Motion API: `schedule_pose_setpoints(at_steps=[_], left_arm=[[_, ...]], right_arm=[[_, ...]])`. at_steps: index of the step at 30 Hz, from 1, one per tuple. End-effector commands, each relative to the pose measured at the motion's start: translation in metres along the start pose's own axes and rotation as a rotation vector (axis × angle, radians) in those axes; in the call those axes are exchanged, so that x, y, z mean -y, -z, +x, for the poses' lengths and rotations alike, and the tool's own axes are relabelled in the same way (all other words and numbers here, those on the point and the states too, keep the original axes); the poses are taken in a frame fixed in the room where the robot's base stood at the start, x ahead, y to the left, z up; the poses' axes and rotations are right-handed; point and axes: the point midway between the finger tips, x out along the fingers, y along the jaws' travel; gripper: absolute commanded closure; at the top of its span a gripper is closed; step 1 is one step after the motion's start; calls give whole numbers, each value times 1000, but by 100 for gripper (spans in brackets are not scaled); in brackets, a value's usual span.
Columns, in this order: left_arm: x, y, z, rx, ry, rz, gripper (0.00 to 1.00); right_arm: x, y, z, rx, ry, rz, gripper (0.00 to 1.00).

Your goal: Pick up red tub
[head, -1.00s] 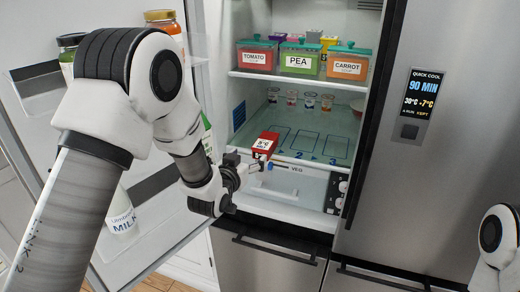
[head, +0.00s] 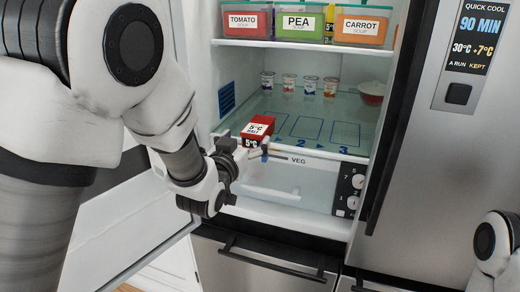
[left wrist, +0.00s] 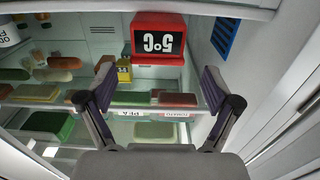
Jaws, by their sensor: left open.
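A red box-like tub (head: 258,129) with a white label on top and a black 5°C panel on its front sits at the left front of the glass shelf. It also shows upside down in the left wrist view (left wrist: 158,38), ahead of and between my fingers. My left gripper (head: 246,151) is open and empty, close in front of the red tub; in the left wrist view its fingers (left wrist: 158,80) stand wide apart. Whether a fingertip touches it, I cannot tell. A red tomato soup tub (head: 247,24) stands on the shelf above. My right gripper is out of view.
Pea (head: 302,22) and carrot (head: 361,26) tubs stand beside the tomato tub. The VEG drawer (head: 290,180) lies below. The fridge's right door edge (head: 392,115) bounds the opening.

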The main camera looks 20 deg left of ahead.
Motion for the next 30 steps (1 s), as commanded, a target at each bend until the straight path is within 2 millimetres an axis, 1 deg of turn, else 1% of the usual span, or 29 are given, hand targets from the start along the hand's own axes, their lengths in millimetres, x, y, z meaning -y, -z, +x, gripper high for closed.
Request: schedule_pose_setpoints(at_steps=[1,3,5,11,15,18,21,25,26,27,29,30], left_arm=[[-1,-8,-2,-9,0,1,10],[-2,-5,-2,-13,1,0,10],[-2,-2,4,-14,1,0,10],[-2,-1,31,-12,1,0,10],[-4,-3,57,-12,1,-1,10],[-4,-4,71,-12,1,-1,10],[-4,-5,75,-12,1,0,10],[-4,-6,75,-12,1,0,10],[-4,-6,75,-12,1,0,18],[-4,-6,75,-12,1,0,32],[-4,-6,75,-12,1,0,53],[-4,-6,75,-12,1,0,67]], right_arm=[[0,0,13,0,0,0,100],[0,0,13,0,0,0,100],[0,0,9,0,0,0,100],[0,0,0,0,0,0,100],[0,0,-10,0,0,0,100],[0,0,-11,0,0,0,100],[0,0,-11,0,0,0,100],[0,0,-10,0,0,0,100],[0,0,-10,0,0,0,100],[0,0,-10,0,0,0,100],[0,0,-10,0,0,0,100],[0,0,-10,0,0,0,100]])
